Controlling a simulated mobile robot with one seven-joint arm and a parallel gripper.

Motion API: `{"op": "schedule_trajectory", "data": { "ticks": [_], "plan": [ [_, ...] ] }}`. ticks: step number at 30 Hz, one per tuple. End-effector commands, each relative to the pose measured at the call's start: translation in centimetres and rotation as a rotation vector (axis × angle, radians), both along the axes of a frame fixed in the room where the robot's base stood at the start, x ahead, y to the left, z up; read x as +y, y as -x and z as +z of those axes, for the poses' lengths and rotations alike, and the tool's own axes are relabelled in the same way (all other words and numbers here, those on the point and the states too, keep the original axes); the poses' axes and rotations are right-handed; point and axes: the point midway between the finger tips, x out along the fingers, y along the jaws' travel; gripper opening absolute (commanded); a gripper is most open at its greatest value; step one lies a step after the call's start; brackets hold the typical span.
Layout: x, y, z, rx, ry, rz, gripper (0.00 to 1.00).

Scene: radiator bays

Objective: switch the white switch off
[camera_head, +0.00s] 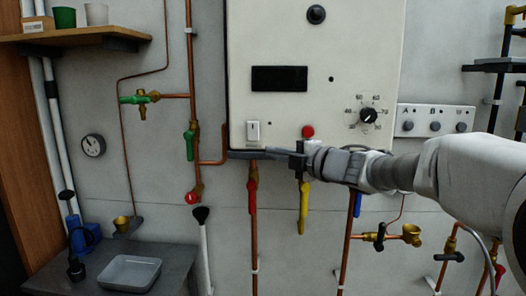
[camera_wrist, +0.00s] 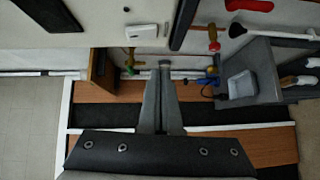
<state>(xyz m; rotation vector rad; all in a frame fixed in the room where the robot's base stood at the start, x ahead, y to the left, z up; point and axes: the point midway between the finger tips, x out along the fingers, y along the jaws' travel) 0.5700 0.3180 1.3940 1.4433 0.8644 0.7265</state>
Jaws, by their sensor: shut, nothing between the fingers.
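The white switch (camera_head: 253,131) is a small upright rectangular plate at the lower left of the cream boiler panel (camera_head: 290,45). In the wrist view the switch (camera_wrist: 141,32) shows near the top centre, apart from the fingertips in the picture. Whether its rocker is on or off is too small to tell. My gripper (camera_head: 236,154) reaches in from the right, its fingers pointing left just below the switch, along the panel's lower edge. In the wrist view my gripper (camera_wrist: 165,65) has its fingers together and empty. I cannot tell whether it touches the panel.
A red button (camera_head: 308,131) and a numbered dial (camera_head: 368,115) sit on the panel, right of the switch. Copper pipes with a red-handled valve (camera_head: 252,197) and a yellow-handled valve (camera_head: 303,205) run below. A grey bench (camera_head: 175,262) stands lower left.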

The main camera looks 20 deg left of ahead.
Motion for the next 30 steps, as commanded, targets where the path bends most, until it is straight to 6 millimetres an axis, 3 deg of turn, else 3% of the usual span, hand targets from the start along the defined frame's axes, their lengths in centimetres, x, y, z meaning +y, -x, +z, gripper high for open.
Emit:
{"op": "schedule_trajectory", "data": {
  "ticks": [6,23,26,30],
  "plan": [
    [-2.7,1.6,-0.4,-0.001,-0.001,-0.002,0.00],
    [-4.1,1.8,0.0,0.013,-0.012,-0.043,0.00],
    [-6.5,1.3,1.0,0.055,-0.047,-0.170,0.00],
    [-13.0,1.3,1.9,0.182,-0.150,-0.463,0.00]
  ]
}}
